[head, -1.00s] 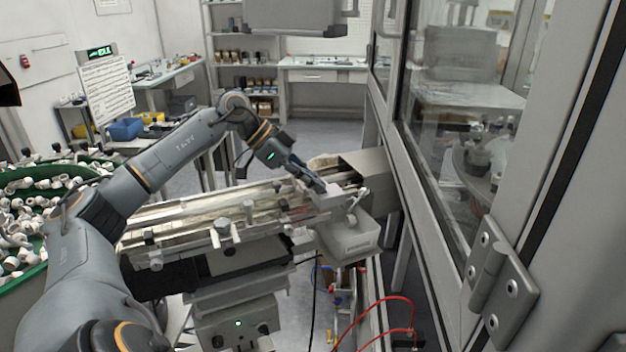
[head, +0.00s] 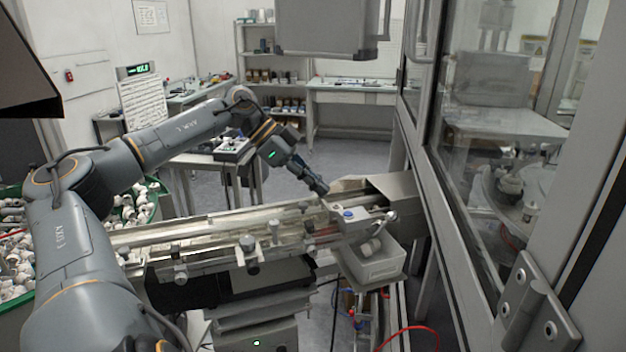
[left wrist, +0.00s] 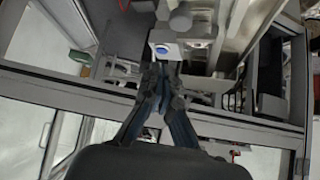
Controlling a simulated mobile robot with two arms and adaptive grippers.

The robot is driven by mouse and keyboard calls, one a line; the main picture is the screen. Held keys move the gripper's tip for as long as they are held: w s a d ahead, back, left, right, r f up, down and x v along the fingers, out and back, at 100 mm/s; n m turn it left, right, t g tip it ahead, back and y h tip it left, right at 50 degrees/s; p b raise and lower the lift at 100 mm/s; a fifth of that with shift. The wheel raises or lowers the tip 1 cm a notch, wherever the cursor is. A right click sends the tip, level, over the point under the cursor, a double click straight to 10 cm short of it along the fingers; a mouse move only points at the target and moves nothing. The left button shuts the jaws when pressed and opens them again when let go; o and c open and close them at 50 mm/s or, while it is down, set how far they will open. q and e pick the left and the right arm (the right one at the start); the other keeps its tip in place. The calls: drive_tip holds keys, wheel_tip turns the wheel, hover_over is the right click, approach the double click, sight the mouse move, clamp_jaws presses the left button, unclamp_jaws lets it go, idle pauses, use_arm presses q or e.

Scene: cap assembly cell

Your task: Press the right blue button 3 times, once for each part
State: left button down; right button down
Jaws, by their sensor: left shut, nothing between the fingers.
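A small blue button (head: 348,214) sits on top of a light grey block at the right end of the rail conveyor (head: 190,234). The blue button also shows in the left wrist view (left wrist: 163,48), just beyond the fingertips. My left gripper (head: 322,189) is shut and empty, its tips up and to the left of the button in the head view, apart from it. In the left wrist view the closed fingers (left wrist: 160,72) point toward the button's block. Only one blue button can be made out. My right gripper is not in view.
A glass-walled machine cabinet (head: 450,190) stands close on the right. A green-rimmed bowl (head: 148,204) full of white parts is at the left. Clamps line the rail.

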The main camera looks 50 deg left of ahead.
use_arm(q)
drive_tip(key=shift+s+a+r, duration=0.3)
drive_tip(key=shift+a+r, duration=0.15)
idle(0.7)
wheel_tip(320, 180, up, 6)
drive_tip(key=a+p, duration=0.1)
drive_tip(key=p, duration=0.4)
drive_tip(key=shift+s+r, duration=0.2)
drive_tip(key=shift+s, duration=0.05)
